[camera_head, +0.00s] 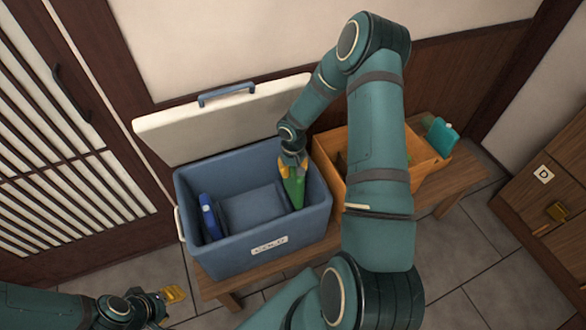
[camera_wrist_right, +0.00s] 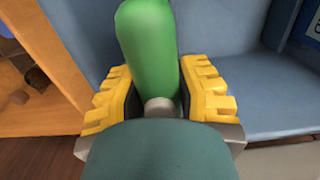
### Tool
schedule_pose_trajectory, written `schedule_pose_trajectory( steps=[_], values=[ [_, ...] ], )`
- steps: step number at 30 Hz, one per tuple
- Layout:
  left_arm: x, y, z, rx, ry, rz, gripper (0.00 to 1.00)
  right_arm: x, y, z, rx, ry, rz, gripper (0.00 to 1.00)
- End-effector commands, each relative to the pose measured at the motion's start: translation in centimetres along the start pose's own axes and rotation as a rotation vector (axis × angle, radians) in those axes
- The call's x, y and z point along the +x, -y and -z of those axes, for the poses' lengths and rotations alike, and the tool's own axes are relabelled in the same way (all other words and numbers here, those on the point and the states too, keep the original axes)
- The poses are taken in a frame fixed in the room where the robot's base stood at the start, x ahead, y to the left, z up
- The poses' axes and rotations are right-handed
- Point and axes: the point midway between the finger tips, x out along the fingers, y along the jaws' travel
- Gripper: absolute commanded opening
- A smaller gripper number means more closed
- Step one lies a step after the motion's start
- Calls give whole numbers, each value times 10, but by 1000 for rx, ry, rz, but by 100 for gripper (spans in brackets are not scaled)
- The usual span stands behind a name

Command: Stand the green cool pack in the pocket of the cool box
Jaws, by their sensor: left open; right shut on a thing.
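The blue cool box (camera_head: 262,252) stands open on a wooden bench, its white lid raised at the back. My right gripper (camera_head: 291,166) reaches down into the right side of the box and is shut on the green cool pack (camera_head: 294,190). In the right wrist view the green pack (camera_wrist_right: 148,50) sits between the yellow fingers of the gripper (camera_wrist_right: 160,95). I cannot tell whether the pack touches the box floor. A blue pack (camera_head: 209,216) stands at the left inside the box. My left gripper (camera_head: 174,294) is open and empty, left of the box and in front of it.
An orange-brown wooden crate (camera_head: 428,158) stands right of the cool box on the wooden bench (camera_head: 468,172). A teal object (camera_head: 441,136) is at the crate's far right. A wooden cabinet (camera_head: 540,205) stands at the far right. The tiled floor at front left is clear.

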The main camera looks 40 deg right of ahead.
Motion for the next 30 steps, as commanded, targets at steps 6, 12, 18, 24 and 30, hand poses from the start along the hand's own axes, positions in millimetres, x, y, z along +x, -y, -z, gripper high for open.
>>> schedule_pose_trajectory(
  steps=[6,12,18,24,30],
  values=[
    [0,0,0,0,0,0,42,0,0,0,0,-1,0,0],
    [4,1,0,0,0,0,42,2,0,0,0,-1,0,0],
    [7,3,-1,0,0,0,42,4,0,0,1,-1,-1,0],
    [6,2,0,0,0,0,42,3,0,0,1,-1,0,0],
    [6,2,-1,0,0,0,42,4,0,0,0,-1,0,0]
  ],
)
